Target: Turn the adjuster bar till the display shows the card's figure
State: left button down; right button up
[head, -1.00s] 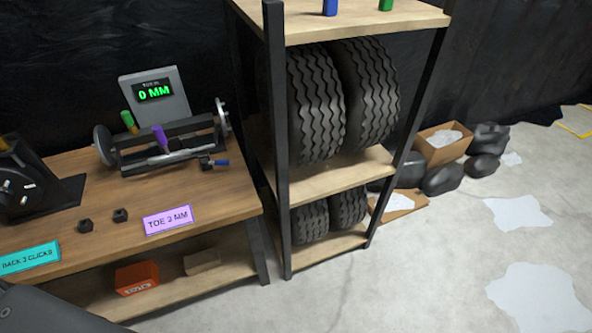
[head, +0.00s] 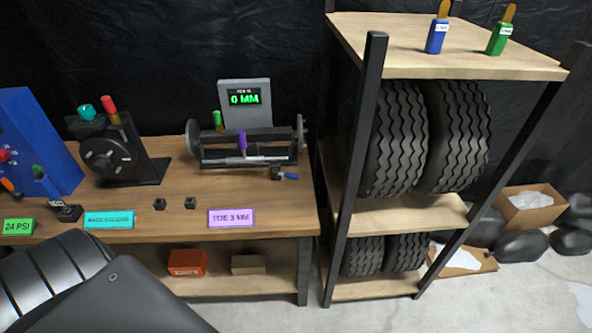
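The display (head: 245,98) is a grey upright panel at the back of the bench and reads 0 MM in green. In front of it stands the toe rig (head: 215,153), a dark frame with a round disc at each end. The adjuster bar (head: 228,161) is a pale rod along its front, with a purple handle (head: 242,140) standing up from it. A green handle (head: 218,119) stands behind at the left. The purple card (head: 231,218) at the bench's front edge reads TOE 3 MM. Neither of my grippers is in view.
A dark rig (head: 106,158) with a disc and a blue box (head: 38,140) stand to the left. Teal (head: 109,219) and green (head: 18,227) cards line the front edge. Two dark nuts and a small blue-handled tool (head: 287,176) lie on the bench. A tyre rack (head: 357,170) stands right.

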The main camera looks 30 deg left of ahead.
aim_at(240, 133)
jog(key=u, duration=1.45)
